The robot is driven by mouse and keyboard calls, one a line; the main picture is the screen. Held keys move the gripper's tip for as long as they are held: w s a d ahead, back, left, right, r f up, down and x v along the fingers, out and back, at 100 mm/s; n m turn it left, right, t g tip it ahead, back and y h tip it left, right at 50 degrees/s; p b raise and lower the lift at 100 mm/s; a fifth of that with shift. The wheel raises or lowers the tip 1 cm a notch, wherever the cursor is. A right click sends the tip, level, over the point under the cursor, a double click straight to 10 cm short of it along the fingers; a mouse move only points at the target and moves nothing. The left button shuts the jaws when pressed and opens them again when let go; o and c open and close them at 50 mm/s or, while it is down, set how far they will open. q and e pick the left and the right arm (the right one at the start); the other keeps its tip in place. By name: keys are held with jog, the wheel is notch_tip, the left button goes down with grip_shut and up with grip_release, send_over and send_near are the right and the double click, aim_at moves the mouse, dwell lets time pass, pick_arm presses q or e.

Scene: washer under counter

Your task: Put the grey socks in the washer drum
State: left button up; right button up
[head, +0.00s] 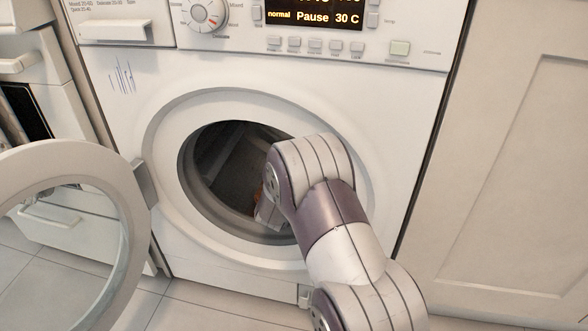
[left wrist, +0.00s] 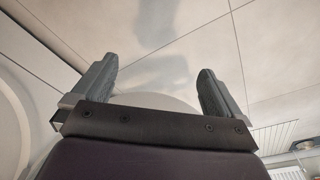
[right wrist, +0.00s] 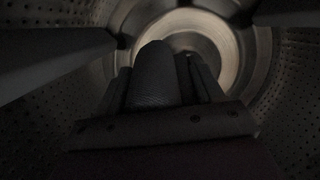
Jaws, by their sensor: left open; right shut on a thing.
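The washer (head: 120,100) stands ahead with its round door (head: 105,165) swung open to the left. The drum (head: 225,165) is dark inside. My right arm reaches through the opening, and its gripper is hidden in the head view. In the right wrist view my right gripper (right wrist: 160,90) is inside the perforated drum (right wrist: 290,100), shut on a dark grey rolled shape, seemingly the grey socks (right wrist: 157,75). My left gripper (left wrist: 160,85) shows in the left wrist view, open and empty, with pale panels or floor beyond it.
The washer's display reads Pause and 30 C. A cabinet (head: 510,180) stands to the right and a white unit with handles (head: 45,110) to the left. The drum's paddles (right wrist: 50,60) stick inward near my right gripper. Tiled floor (head: 200,305) lies below.

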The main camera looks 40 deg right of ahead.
jog(key=o, duration=1.1)
jog(key=p+v, duration=0.2)
jog(key=r+p+v, duration=0.1)
jog(key=p+v, duration=0.2)
jog(key=shift+a+r, duration=0.15)
jog(key=p+v, duration=0.1)
jog(key=v, duration=0.1)
jog(key=p+v, duration=0.1)
jog(key=v, duration=0.1)
jog(key=f+p+v, duration=0.1)
jog(key=v, duration=0.2)
jog(key=shift+s+a+p, duration=0.15)
jog(key=shift+a+p, duration=0.05)
jog(key=shift+p, duration=0.1)
